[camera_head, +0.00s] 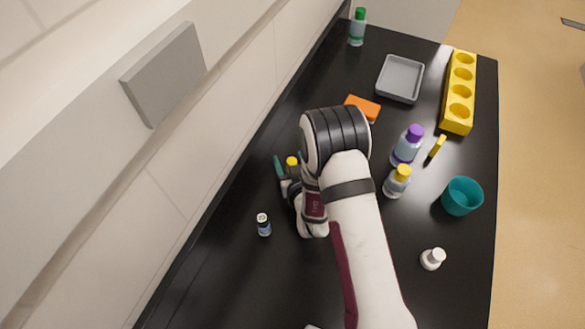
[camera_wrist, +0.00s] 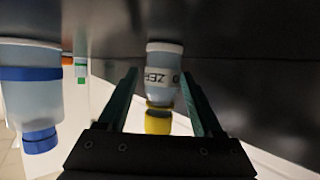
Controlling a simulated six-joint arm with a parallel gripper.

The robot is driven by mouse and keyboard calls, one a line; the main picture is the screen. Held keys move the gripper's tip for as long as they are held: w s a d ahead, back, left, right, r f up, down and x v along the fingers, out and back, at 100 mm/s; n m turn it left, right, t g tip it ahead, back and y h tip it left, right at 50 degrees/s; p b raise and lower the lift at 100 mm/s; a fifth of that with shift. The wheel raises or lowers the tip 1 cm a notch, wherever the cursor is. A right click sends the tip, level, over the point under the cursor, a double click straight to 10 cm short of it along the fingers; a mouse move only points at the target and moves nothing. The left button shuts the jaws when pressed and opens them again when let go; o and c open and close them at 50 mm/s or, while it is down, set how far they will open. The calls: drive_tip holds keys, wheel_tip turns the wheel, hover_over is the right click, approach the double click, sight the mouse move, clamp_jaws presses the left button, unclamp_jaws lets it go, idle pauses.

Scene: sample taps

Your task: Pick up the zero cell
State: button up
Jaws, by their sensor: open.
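The zero cell (camera_wrist: 162,78) is a small clear bottle with a white "ZE..." label and a yellow cap. In the wrist view it appears upside down, framed between the two dark green fingers of my gripper (camera_wrist: 158,88). The fingers are open, with a gap on each side of the bottle. In the head view a yellow cap (camera_head: 292,161) shows near the fingertips of my gripper (camera_head: 288,158); the bottle's body is mostly hidden there. I cannot tell how deep between the fingers it stands.
A blue-capped bottle (camera_wrist: 32,90) shows at the wrist view's left. An orange block (camera_head: 363,108) and grey tray (camera_head: 420,82) lie beyond. Purple-capped (camera_head: 407,147) and yellow-capped (camera_head: 397,183) bottles stand right of my arm.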

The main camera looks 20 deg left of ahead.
clamp_jaws()
idle(0.3)
drive_tip(key=shift+r, duration=0.1)
